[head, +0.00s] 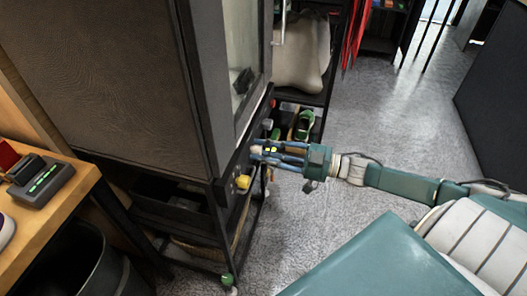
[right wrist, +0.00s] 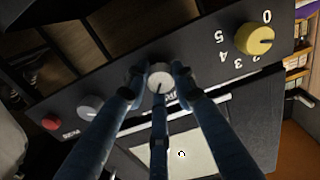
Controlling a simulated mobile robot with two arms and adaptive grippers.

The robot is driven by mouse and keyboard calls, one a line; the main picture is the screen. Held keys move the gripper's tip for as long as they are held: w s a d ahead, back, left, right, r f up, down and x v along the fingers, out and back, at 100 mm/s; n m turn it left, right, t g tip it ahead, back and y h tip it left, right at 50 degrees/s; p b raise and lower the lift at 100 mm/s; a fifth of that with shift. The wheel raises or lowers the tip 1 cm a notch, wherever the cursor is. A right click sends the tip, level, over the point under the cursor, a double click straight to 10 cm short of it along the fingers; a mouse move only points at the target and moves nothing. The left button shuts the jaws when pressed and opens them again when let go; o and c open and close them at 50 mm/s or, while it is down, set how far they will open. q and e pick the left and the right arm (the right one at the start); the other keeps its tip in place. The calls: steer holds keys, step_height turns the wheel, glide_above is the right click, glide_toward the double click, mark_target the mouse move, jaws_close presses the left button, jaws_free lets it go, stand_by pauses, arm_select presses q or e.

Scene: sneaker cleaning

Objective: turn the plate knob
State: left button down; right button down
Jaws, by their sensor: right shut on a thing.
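A dark control panel (right wrist: 215,65) is on the front of the tall grey cabinet (head: 110,60). My right gripper (head: 258,150) reaches it from the right. In the right wrist view its fingers (right wrist: 158,82) are shut around a pale round knob (right wrist: 160,72) with a dark pointer line. A yellow knob (right wrist: 254,40) beside numbers sits to one side. A grey knob (right wrist: 90,107) and a red button (right wrist: 50,123) sit on the other side. Most of the label by the held knob is hidden by the fingers, so I cannot read it. My left gripper is out of view.
A black shelf (head: 165,195) stands under the cabinet. A wooden table (head: 45,225) with a dark device (head: 42,178) is at the left, above a black bin (head: 75,265). A rack (head: 310,120) with shoes stands behind. The grey floor (head: 385,125) is clear at the right.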

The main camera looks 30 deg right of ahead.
steer(key=shift+s+f, duration=0.1)
steer(key=shift+f, duration=0.1)
steer(key=n+p, duration=0.2)
steer(key=n, duration=0.2)
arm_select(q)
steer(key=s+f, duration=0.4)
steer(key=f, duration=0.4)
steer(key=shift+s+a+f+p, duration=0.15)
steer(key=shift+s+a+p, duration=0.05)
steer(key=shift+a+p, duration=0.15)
arm_select(e)
steer(key=shift+d+f+n, duration=0.1)
steer(key=shift+f+n, duration=0.05)
steer(key=shift+n, duration=1.35)
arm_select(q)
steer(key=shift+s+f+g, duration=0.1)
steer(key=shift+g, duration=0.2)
arm_select(e)
steer(key=c, duration=1.4)
jaws_free()
steer(key=shift+c, duration=0.2)
steer(key=v, duration=1.2)
